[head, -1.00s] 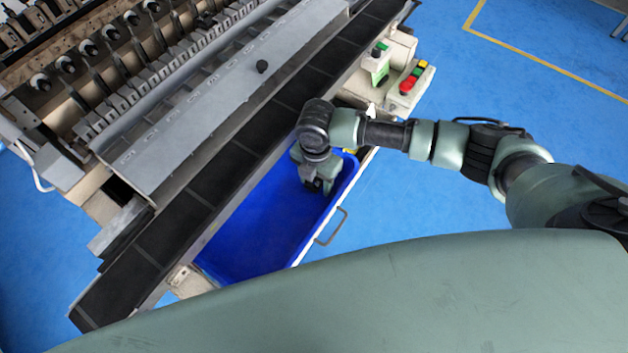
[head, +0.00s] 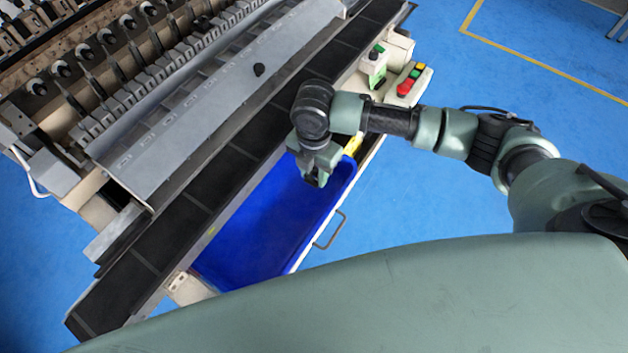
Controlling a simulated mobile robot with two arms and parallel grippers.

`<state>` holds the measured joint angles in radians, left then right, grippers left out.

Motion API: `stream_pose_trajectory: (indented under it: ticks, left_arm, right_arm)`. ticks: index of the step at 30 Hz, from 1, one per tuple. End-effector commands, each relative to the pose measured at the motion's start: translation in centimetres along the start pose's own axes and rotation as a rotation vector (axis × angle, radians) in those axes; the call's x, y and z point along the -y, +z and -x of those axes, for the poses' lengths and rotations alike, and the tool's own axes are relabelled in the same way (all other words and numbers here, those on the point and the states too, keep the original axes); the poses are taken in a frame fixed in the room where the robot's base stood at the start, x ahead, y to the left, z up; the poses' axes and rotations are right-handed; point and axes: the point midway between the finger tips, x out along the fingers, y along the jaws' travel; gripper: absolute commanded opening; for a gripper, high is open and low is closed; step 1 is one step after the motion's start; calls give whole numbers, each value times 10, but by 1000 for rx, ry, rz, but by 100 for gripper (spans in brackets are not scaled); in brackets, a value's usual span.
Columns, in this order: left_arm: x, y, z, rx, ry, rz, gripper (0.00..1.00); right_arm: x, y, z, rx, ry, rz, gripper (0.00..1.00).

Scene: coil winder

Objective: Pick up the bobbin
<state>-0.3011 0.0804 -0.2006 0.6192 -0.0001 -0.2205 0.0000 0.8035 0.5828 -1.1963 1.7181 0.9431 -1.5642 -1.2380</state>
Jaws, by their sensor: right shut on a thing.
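My right gripper (head: 317,177) points down over the far end of the blue bin (head: 262,232). Its jaws are shut on a small dark thing, taken to be the bobbin. The fingers hide most of it, so its shape cannot be made out. The gripper is raised near the bin's rim, beside the dark belt. My left gripper is not in view.
A yellow item (head: 353,144) is by the bin's far end. A button box (head: 408,82) stands behind the wrist. Blue floor is open at right.

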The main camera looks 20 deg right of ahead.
Motion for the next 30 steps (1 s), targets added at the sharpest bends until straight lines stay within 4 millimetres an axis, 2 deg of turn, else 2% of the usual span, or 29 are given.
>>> stream_pose_trajectory:
  ticks: [3, 9, 15, 21, 30]
  left_arm:
    - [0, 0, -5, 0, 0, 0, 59]
    - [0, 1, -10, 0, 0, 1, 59]
    - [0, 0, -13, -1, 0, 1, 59]
    - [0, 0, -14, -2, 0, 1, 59]
    - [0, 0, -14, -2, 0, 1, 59]
  right_arm:
    - [-1, 1, 34, 3, 6, 1, 0]
    - [-1, 1, 91, 3, 5, 2, 0]
    - [-1, 0, 130, 2, 2, 1, 0]
    - [0, 0, 146, 0, 0, -1, 0]
    - [0, 0, 148, -1, -1, 0, 0]
